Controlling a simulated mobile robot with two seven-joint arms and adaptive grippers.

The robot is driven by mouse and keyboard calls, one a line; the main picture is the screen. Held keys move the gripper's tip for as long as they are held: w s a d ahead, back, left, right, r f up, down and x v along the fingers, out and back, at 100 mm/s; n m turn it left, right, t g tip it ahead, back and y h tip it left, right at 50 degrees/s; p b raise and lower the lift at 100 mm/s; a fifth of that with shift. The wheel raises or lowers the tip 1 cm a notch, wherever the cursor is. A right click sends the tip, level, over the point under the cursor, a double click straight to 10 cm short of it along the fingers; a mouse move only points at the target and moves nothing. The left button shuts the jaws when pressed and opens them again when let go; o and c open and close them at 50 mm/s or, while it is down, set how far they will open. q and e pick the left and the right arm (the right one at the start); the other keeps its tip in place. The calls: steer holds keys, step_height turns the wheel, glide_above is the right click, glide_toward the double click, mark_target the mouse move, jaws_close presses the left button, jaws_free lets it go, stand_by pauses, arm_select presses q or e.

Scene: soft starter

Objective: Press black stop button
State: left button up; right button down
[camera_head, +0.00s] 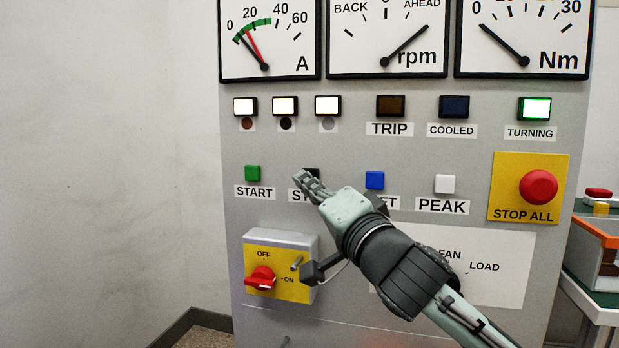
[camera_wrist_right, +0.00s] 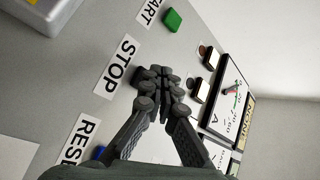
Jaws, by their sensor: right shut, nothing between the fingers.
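The black stop button (camera_head: 312,173) is on the grey panel between the green START button and the blue button. Only its upper part shows in the head view, above my fingers. My right gripper (camera_head: 304,182) is shut and empty, with its fingertips in front of the button and over part of the STOP label (camera_wrist_right: 118,67). In the right wrist view the fingertips (camera_wrist_right: 155,75) lie beside that label and hide the button. I cannot tell whether they touch it. My left gripper is not in view.
The green START button (camera_head: 252,173) is to the left, the blue button (camera_head: 375,180) and white PEAK button (camera_head: 445,184) to the right. A red STOP ALL button (camera_head: 538,187) is farther right. A red rotary switch (camera_head: 261,278) on a protruding box is below my gripper.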

steer(key=shift+w, duration=0.1)
stand_by(0.5)
steer(key=shift+w+d, duration=0.15)
steer(key=shift+w, duration=0.15)
steer(key=shift+w+d+p, duration=0.15)
steer(key=shift+w+p, duration=0.15)
steer(key=shift+w, duration=0.1)
stand_by(0.6)
stand_by(0.4)
steer(key=shift+s+a, duration=0.25)
steer(key=shift+s, duration=0.55)
steer(key=s, duration=0.1)
steer(key=s+a, duration=0.1)
steer(key=s, duration=0.1)
steer(key=s+p, duration=0.1)
steer(key=shift+s+a, duration=0.3)
steer(key=shift+s, duration=0.1)
